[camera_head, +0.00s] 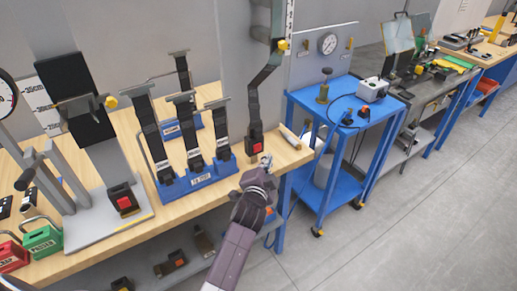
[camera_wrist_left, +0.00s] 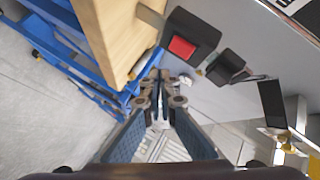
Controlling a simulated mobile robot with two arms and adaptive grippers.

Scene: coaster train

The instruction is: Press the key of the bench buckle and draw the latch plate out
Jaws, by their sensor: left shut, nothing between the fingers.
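A black buckle with a red key (camera_head: 256,149) stands near the right end of the wooden bench (camera_head: 290,158). A dark strap (camera_head: 254,115) runs down to its top from a post. In the left wrist view the red key (camera_wrist_left: 182,47) faces the camera, and a black strap end piece (camera_wrist_left: 227,66) lies close to the buckle. Whether the latch plate is fully seated in the buckle cannot be told. My left gripper (camera_head: 266,162) is shut and empty, just in front of and beside the buckle. Its fingertips (camera_wrist_left: 161,76) show below the key in the wrist view. My right gripper is not in view.
A second red-key buckle (camera_head: 124,202) sits on a grey stand at left. A blue rack (camera_head: 200,180) holds several strap stalks. A pale cylinder (camera_head: 289,137) lies right of the buckle. A blue trolley (camera_head: 335,125) stands to the right; open floor lies in front of it.

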